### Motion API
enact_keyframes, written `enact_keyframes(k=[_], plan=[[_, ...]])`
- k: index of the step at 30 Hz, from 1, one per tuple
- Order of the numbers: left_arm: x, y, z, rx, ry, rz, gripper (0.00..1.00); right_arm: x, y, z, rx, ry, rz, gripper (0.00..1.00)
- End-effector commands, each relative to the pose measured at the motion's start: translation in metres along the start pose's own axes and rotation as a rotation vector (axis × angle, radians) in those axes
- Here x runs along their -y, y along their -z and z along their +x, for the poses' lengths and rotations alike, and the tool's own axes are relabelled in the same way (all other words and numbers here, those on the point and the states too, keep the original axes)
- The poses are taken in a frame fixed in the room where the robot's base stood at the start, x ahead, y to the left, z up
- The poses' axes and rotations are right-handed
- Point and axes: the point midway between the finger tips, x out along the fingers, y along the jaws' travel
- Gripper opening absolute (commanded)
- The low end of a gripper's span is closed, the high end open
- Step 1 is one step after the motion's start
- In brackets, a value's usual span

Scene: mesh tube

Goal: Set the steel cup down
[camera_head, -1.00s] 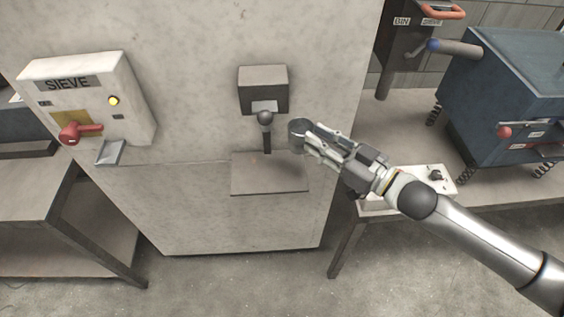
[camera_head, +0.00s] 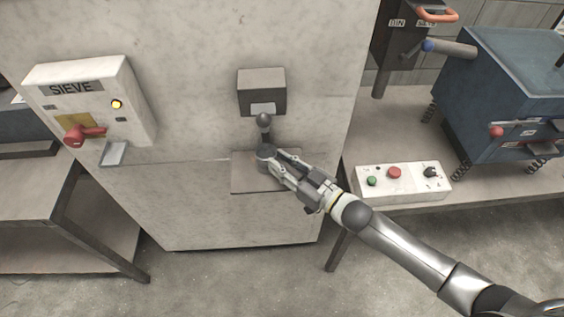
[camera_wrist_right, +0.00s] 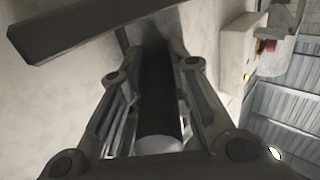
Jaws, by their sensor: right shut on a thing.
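The steel cup (camera_head: 265,157) is a small dark grey cup in the head view. My right gripper (camera_head: 274,158) is shut on the cup, coming in from the lower right. In the right wrist view the cup (camera_wrist_right: 157,110) shows dark between the two fingers. Whether its base touches the ledge is hard to tell. My left gripper is not in view.
A white box marked SIEVE (camera_head: 92,100) with a red handle is on the cabinet's left. A white button panel (camera_head: 403,184) lies on the right table, near a blue machine (camera_head: 510,100) on springs. The ledge's left part is bare.

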Motion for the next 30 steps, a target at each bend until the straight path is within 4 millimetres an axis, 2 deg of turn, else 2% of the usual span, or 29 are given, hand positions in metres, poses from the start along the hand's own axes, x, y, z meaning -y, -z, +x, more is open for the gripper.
enact_keyframes(k=[12,13,17,30], plan=[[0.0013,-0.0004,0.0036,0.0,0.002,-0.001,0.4,-0.0001,-0.0048,0.0002,-0.004,0.001,0.0,0.0],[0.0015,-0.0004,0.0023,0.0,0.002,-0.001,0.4,-0.0002,-0.0044,-0.0001,-0.002,0.0,0.0,0.23],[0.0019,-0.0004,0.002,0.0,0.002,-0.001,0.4,-0.0002,-0.0042,-0.0001,-0.001,0.0,0.0,0.4],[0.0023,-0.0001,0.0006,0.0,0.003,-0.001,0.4,-0.0004,-0.002,-0.0041,0.001,0.0,0.0,0.41]])
